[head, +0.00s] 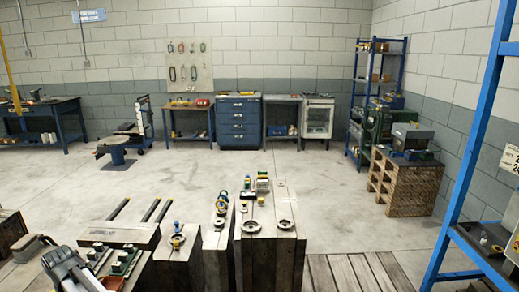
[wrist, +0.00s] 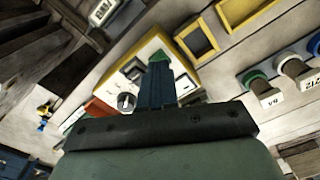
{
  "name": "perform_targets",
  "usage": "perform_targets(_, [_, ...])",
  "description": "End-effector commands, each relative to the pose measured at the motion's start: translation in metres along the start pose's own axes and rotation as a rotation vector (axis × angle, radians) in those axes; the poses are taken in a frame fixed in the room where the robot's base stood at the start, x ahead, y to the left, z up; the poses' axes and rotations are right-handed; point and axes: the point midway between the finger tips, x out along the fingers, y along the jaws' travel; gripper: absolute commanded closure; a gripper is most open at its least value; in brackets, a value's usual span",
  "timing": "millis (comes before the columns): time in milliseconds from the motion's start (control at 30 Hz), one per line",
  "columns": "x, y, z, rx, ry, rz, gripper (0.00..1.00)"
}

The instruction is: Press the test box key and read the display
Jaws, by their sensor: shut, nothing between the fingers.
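In the wrist view a box with a pale face and yellow sides (wrist: 148,46), apparently the test box, lies under my gripper (wrist: 158,62). The gripper's blue fingers are shut together and empty, and their tips overlap the box's face. A small dark-and-green part shows just left of the tips, and a round dark knob (wrist: 127,102) sits lower left. The fingers hide part of the face. I cannot tell which part is the key, whether the tips touch it, or any reading on the display. I cannot pick out the box in the head view.
Yellow-rimmed trays (wrist: 196,40) lie close above right of the box in the wrist view. Stamp-like pieces with coloured tops (wrist: 256,82) stand at right. In the head view, wooden blocks with rings (head: 252,226) fill the front; open floor (head: 300,176) lies beyond. A blue rack (head: 470,170) stands at right.

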Motion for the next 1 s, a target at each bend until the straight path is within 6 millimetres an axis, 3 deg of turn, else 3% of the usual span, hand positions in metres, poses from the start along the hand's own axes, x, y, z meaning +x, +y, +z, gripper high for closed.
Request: perform_targets(1000, [0.012,0.000,0.000,0.000,0.000,0.000,1.00])
